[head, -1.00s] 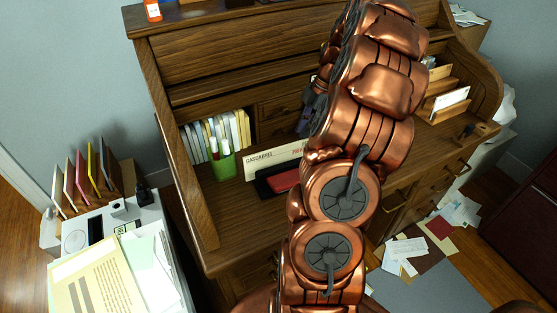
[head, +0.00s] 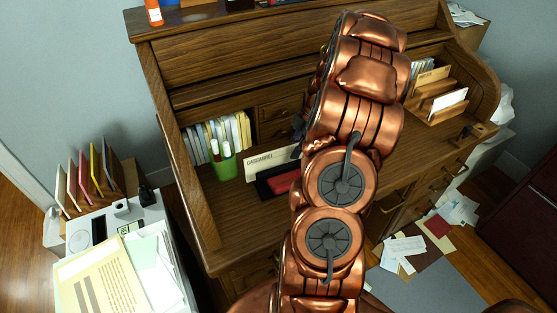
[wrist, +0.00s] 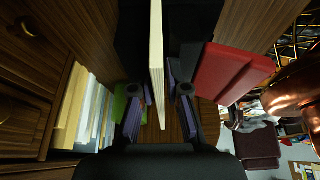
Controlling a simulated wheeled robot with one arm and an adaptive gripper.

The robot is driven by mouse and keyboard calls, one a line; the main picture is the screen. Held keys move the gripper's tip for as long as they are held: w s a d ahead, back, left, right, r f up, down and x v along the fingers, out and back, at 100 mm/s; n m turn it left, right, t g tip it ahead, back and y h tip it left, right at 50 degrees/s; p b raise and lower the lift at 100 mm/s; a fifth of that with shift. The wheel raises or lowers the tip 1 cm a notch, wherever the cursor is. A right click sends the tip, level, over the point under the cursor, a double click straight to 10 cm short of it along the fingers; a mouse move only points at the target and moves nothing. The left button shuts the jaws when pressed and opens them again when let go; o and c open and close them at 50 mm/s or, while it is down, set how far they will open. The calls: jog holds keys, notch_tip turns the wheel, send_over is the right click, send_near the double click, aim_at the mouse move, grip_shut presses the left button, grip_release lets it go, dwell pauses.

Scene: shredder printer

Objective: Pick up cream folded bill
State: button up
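A long cream piece (head: 272,157) with dark lettering stands upright on the desk, its right part hidden by my arm. I cannot tell for sure that it is the cream folded bill. In the wrist view it shows edge-on as a narrow cream strip (wrist: 157,60) running between my fingers. My gripper (wrist: 165,92) is open, with one purple-padded finger on each side of the strip; a gap shows on the right side. In the head view my gripper is mostly hidden behind my arm.
A dark tray with a red item (head: 282,183) lies in front of the cream piece; the red item (wrist: 228,72) is close right of my fingers. A green pen cup (head: 224,165) and upright books (head: 220,135) stand left. A letter rack (head: 436,95) stands right.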

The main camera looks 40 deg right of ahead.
grip_shut()
jog(key=shift+r, duration=0.15)
notch_tip(320, 180, up, 9)
jog(key=shift+f+b, duration=0.2)
jog(key=shift+b, duration=0.85)
notch_tip(320, 180, up, 8)
